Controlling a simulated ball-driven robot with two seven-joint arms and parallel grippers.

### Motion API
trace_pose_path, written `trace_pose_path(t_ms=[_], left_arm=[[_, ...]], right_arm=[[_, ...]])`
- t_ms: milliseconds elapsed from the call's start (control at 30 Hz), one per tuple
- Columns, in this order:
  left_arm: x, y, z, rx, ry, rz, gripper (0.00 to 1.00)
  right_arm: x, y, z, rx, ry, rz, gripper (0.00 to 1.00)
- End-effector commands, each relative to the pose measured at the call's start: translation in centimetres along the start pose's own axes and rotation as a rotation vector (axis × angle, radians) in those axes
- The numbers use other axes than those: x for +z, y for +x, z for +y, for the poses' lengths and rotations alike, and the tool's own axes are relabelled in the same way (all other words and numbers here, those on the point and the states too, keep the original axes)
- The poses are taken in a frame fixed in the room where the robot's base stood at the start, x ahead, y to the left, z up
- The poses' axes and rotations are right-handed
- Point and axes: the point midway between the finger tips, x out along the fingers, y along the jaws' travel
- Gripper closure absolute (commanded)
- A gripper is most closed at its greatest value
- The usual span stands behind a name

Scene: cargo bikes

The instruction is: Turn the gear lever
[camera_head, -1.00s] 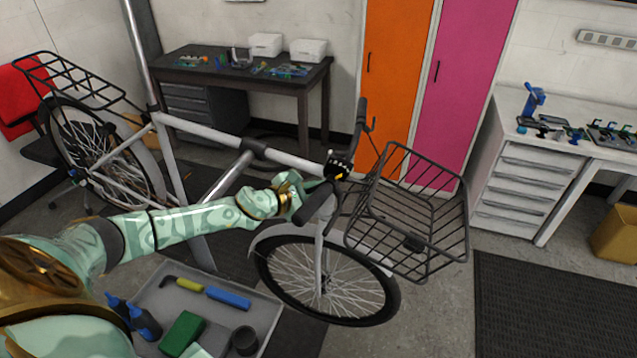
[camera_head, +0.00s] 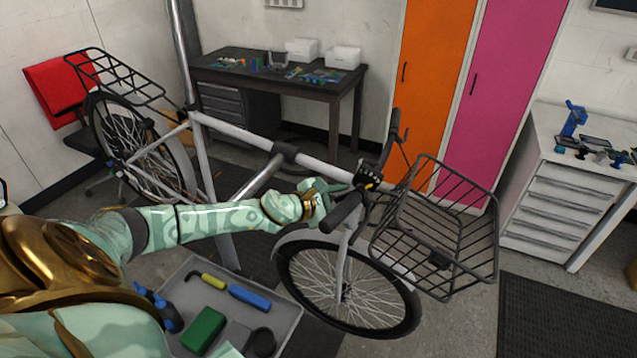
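A grey bicycle (camera_head: 223,127) stands across the middle of the view with a black wire basket (camera_head: 440,225) at its front. Its near handlebar grip (camera_head: 342,212) is black and points toward me. A small black part with a yellow mark, which looks like the gear lever (camera_head: 369,180), sits on the handlebar by the stem. My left gripper (camera_head: 340,187) reaches in from the left, just left of this part. Its fingers are small and partly hidden, so I cannot tell whether they touch it or are open.
A grey tool tray (camera_head: 284,313) with a green block (camera_head: 203,330) and a blue-handled tool (camera_head: 249,297) lies below my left arm. A dark workbench (camera_head: 335,89) and orange (camera_head: 431,75) and pink lockers stand behind. A white drawer cabinet (camera_head: 560,205) is at the right.

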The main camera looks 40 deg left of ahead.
Motion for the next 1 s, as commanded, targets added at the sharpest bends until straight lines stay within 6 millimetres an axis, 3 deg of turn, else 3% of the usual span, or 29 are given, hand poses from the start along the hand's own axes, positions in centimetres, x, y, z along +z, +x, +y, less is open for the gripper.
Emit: trace_pose_path(t_ms=[200, 400, 700, 1000], left_arm=[[-0.4, -5.2, -0.3, -0.005, 0.004, 0.004, 0.66], [-0.5, -9.0, -0.3, -0.003, 0.001, 0.005, 0.66], [-0.1, -12.4, -0.1, -0.003, 0.002, 0.002, 0.66], [0.1, -14.8, 0.0, -0.001, -0.001, -0.001, 0.66]], right_arm=[[0.2, 1.1, 0.1, 0.002, -0.001, -0.002, 0.64], [0.4, 2.4, 0.1, 0.002, -0.001, -0.003, 0.64], [0.5, 2.8, 0.1, 0.002, -0.001, -0.004, 0.64], [0.4, 1.9, 0.1, 0.002, -0.001, -0.003, 0.64]])
